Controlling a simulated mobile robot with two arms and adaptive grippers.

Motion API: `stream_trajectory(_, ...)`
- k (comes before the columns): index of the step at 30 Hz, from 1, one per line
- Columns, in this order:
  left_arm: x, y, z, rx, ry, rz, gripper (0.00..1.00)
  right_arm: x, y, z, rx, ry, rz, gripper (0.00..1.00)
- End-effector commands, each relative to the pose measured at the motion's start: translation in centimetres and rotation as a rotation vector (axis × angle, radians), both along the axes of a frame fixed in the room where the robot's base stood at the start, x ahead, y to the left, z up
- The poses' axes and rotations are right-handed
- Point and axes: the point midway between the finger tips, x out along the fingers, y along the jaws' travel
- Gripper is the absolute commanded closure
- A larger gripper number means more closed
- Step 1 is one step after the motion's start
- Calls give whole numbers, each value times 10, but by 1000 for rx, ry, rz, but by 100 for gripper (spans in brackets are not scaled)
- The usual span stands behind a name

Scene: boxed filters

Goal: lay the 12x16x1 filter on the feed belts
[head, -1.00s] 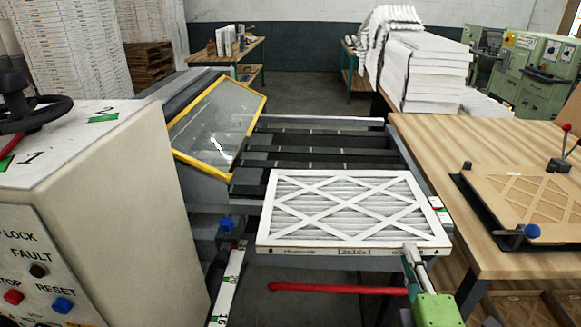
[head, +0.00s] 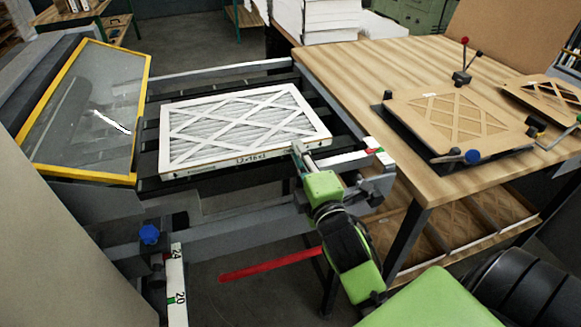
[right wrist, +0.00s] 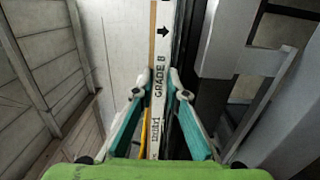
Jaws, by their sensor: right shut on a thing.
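The 12x16x1 filter (head: 240,128), a white pleated panel with a crossed lattice face, is level over the dark feed belts (head: 149,163), between the guard and the right side rail. Its near edge carries the size print. I cannot tell whether its underside touches the belts. My right gripper (head: 300,150) is shut on the filter's near edge at its right end. In the right wrist view, the fingers (right wrist: 159,88) pinch the white edge (right wrist: 161,45), printed with an arrow and "GRADE". My left gripper is not in view.
A yellow-framed clear guard (head: 85,110) slants at the left of the belts. A wooden table (head: 370,62) with a fixture holding a lattice board (head: 455,118) stands at the right. A red bar (head: 270,264) and a numbered scale (head: 176,285) are below, in front.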

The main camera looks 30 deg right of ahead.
Motion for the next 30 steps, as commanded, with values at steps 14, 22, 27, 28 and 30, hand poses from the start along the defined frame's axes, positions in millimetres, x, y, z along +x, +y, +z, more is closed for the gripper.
stream_trajectory(14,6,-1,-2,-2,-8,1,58,0,0,-53,-1,-3,0,100)
stream_trajectory(22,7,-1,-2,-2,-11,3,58,0,0,-53,-2,-4,1,100)
stream_trajectory(27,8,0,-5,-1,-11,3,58,0,0,-59,-2,-1,1,84)
stream_trajectory(28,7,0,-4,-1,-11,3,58,0,0,-58,-1,-2,1,76)
stream_trajectory(30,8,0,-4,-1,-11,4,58,0,0,-58,-1,-2,1,70)
